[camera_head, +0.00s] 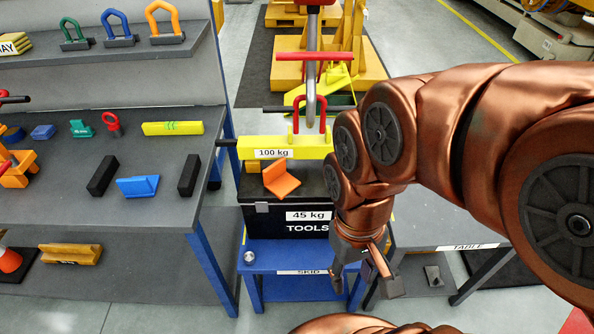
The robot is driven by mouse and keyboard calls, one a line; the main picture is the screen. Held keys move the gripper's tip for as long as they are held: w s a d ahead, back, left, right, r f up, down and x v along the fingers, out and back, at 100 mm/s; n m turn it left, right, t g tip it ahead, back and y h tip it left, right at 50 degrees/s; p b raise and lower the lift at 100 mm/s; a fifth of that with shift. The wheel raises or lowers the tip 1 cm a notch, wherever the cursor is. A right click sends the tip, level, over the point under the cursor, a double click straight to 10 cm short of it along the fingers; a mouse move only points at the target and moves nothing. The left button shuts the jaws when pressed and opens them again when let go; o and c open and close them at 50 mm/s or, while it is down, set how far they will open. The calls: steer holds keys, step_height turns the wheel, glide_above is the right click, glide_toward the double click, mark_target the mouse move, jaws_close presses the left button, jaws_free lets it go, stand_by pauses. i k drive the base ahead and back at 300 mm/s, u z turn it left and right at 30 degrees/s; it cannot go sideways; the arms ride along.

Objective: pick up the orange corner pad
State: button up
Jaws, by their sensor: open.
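The orange corner pad (281,180) lies on top of the black tool box (262,223), whose labels read 45 kg and TOOLS. It is an angled orange piece with one flap standing up. The box stands on the blue skid (258,264). My gripper (367,290) points down to the right of the box, lower than the pad and apart from it. Its fingers are spread and nothing shows between them. My copper arm hides part of the box's right side.
A yellow 100 kg beam (290,147) lies behind the pad, under a hanging hook (311,100). A grey shelf bench (60,205) with blocks and shackles stands at left. A grey table (440,236) is at right. A small metal piece (249,257) sits on the skid.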

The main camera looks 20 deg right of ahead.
mark_target(277, 180)
steer(key=z, duration=1.6)
steer(key=k, duration=1)
steer(key=u, duration=1.75)
steer(key=i, duration=0.5)
